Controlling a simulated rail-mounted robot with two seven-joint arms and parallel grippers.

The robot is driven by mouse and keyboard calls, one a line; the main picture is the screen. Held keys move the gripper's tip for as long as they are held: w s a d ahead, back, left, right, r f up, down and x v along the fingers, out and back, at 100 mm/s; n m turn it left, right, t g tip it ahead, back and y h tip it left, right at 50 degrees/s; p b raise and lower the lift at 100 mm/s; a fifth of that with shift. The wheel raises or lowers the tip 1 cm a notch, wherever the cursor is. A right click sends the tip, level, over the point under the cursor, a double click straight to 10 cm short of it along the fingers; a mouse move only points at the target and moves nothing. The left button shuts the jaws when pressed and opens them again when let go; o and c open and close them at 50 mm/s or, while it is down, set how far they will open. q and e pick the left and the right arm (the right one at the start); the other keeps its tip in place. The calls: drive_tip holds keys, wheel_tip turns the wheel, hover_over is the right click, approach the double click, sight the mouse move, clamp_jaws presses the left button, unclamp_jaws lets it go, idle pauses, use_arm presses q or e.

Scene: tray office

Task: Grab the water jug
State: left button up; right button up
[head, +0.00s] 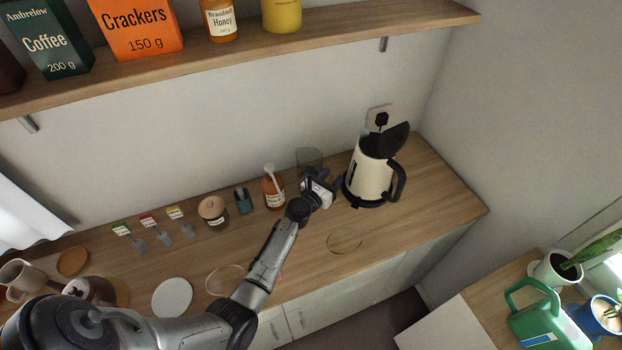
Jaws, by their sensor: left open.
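A see-through grey vessel (309,157), which looks like the water jug, stands near the back wall on the wooden counter. My left gripper (328,183) is open, just in front of it and partly covering its lower part. I cannot tell whether the fingers touch it or reach around it. My right gripper is not in view.
A cream kettle (370,176) with its black lid up stands close to the right of my left gripper. A honey-coloured bottle (273,192) stands close on the left. Clear counter lies in front, with a thin round outline (345,242). A shelf (240,50) runs above.

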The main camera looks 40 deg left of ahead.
use_arm(q)
drive_tip(key=shift+c, duration=0.3)
clamp_jaws()
drive_tip(key=shift+r, duration=0.15)
